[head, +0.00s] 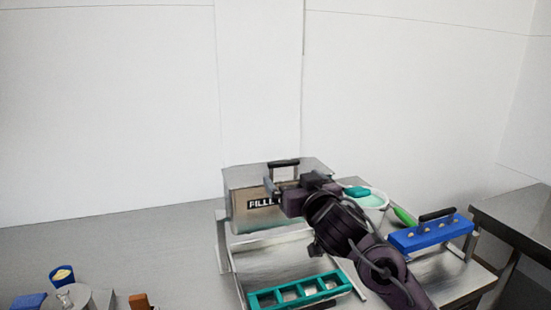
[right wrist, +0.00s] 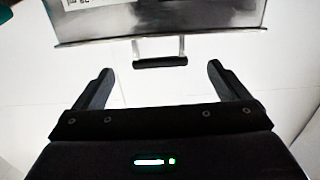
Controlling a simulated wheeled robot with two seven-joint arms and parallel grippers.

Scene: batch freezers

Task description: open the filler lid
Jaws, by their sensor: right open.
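The filler (head: 240,215) is a box with a black "FILL..." label at the back of the metal bench in the head view. Its lid (head: 315,167) is a grey panel with a black bar handle (head: 284,163) at its upper edge. I cannot tell the lid's exact angle. My right gripper (head: 270,191) is open in front of the lid, just below the handle, and its arm hides the filler's right side. In the right wrist view the handle (right wrist: 160,62) shows between the open fingers (right wrist: 159,70), with no finger seen touching it. My left gripper is out of view.
A teal mould tray (head: 298,289) lies at the bench front. A blue mould with a black handle (head: 432,232), a green-handled tool (head: 404,216) and a pale bowl (head: 374,200) stand on the right. Small items, including a blue cup (head: 62,277), sit front left. The left bench is mostly clear.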

